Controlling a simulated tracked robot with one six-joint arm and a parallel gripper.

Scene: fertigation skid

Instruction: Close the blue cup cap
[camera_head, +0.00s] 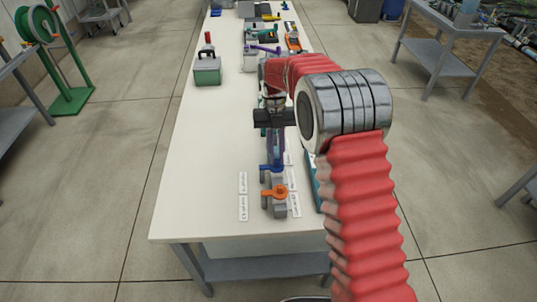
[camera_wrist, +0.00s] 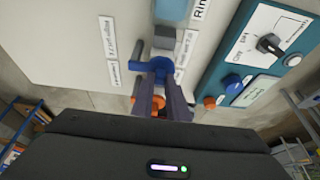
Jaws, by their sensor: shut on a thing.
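The blue cup cap (camera_head: 266,168) shows on the long white table near its front end. In the wrist view the blue cap (camera_wrist: 158,69) has a round part and an arm pointing left. My gripper (camera_head: 274,160) reaches down to it from above and behind. In the wrist view my gripper's fingers (camera_wrist: 164,84) are close together and shut on the blue cap. The fingers hide part of the cap and what lies below it, so I cannot tell how far the cap is turned.
An orange cap (camera_head: 275,191) on a grey body stands just in front of the blue one. White label strips (camera_head: 243,183) lie beside them. A teal panel (camera_wrist: 262,60) with a black knob is close on the right. The table's left part is clear; a green box (camera_head: 207,72) stands farther back.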

